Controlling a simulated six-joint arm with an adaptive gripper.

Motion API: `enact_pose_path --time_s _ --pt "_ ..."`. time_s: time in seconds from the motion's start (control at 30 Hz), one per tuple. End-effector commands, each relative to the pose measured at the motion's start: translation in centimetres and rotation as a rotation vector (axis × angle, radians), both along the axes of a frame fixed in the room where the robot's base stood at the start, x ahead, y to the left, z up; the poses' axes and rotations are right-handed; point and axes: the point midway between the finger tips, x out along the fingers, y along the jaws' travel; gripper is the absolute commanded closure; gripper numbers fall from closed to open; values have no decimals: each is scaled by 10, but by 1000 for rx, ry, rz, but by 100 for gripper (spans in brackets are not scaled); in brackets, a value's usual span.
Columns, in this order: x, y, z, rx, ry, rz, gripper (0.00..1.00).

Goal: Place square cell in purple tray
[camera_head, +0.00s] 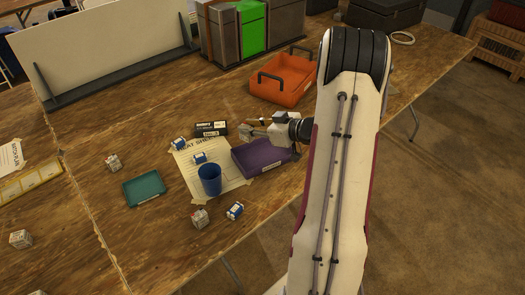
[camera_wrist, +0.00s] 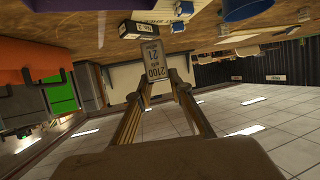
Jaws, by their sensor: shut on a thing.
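The purple tray (camera_head: 249,170) sits on the wooden table, partly on a printed sheet, with its right end near my arm. My gripper (camera_head: 250,131) is above the tray's back edge, pointing left. In the wrist view my gripper (camera_wrist: 153,79) is shut on a grey, flat-faced square cell (camera_wrist: 155,60) with printed figures, held between the fingertips. The cell is too small to make out clearly in the head view. Part of the tray's right end is close to or behind my arm.
A blue cup (camera_head: 209,180) stands left of the tray. A teal tray (camera_head: 144,188), an orange tray (camera_head: 281,84) with handles and black boxes (camera_head: 211,129) are around. Small white-and-blue boxes (camera_head: 235,210) and greyish boxes (camera_head: 113,163) lie scattered. The table's front-left is mostly clear.

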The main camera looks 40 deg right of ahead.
Motion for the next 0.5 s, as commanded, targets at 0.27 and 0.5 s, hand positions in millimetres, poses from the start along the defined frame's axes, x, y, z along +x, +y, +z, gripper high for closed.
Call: enact_pose_path --time_s 0.27,0.5 --pt "-7 -37 -11 1 -1 -177 100" --pt "-10 -53 -18 0 0 -247 100"
